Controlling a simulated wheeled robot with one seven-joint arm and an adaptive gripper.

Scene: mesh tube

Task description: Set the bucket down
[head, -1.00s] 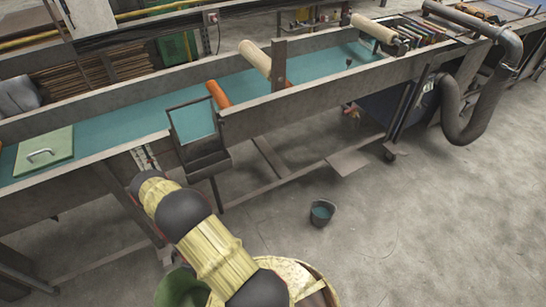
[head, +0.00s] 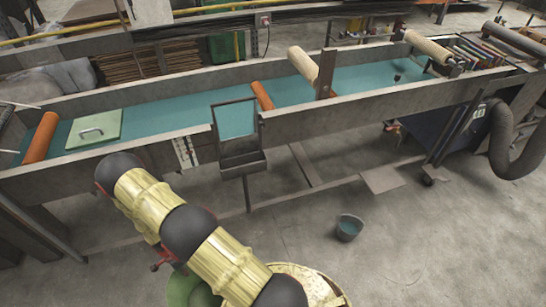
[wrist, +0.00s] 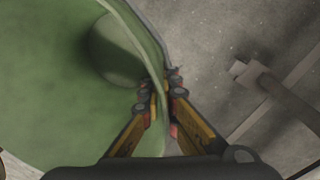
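The green bucket (wrist: 60,80) fills the left of the wrist view, its open inside showing. My gripper (wrist: 163,92) is shut on its wall at the rim, one finger inside and one outside. In the head view the green bucket (head: 185,288) shows at the bottom, partly cut off by the frame and partly hidden by my arm. Red parts of my gripper (head: 166,257) show just above it. I cannot tell how far its base is from the floor. A smaller dark bucket with teal contents (head: 349,228) stands upright on the floor to the right.
A long grey trough (head: 330,115) with a teal bed crosses the view behind my arm. A green lid with a handle (head: 95,130) lies on it at left. A framed tray (head: 238,130) juts from its front. Bare concrete floor (head: 440,250) is open at right.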

